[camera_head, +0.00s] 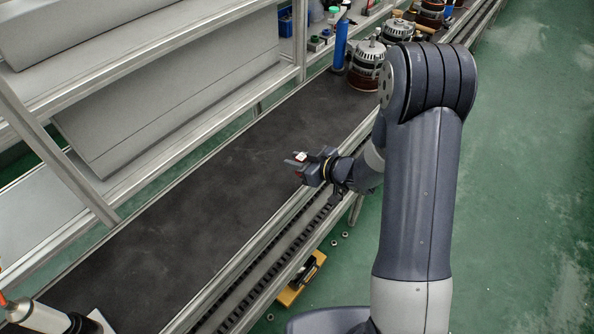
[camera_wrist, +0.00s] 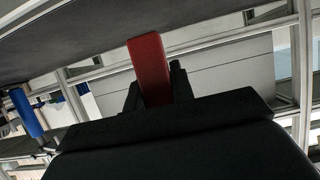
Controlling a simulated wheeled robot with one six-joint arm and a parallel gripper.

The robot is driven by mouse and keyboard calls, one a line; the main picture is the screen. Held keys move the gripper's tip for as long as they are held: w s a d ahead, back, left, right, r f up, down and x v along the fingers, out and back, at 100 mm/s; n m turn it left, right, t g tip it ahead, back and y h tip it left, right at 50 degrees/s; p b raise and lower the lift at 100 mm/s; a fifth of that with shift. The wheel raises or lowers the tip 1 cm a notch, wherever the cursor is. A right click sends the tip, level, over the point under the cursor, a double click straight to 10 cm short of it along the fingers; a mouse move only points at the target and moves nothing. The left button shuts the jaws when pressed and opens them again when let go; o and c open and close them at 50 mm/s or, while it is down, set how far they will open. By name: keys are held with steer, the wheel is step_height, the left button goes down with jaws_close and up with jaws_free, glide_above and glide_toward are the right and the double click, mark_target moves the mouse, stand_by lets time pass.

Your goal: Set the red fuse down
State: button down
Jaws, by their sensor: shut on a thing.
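My gripper (camera_head: 305,165) is over the dark work surface (camera_head: 200,215), near its right edge in the head view. In the wrist view my gripper (camera_wrist: 155,88) is shut on the red fuse (camera_wrist: 150,62), a flat red strip that sticks out past the dark fingers. Its lower end is hidden between the fingers. In the head view the fuse is too small to make out clearly. I cannot tell how far the fuse is from the surface.
Bare surface lies left of and below my gripper. Alternators (camera_head: 366,66) and a blue cylinder (camera_head: 340,46) stand at the back. A metal shelf frame (camera_head: 100,210) runs along the left. A yellow object (camera_head: 300,282) lies on the green floor.

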steer(key=shift+f, duration=2.1)
steer(key=shift+f, duration=0.2)
steer(key=c, duration=1.2)
jaws_free()
steer(key=shift+r, duration=0.1)
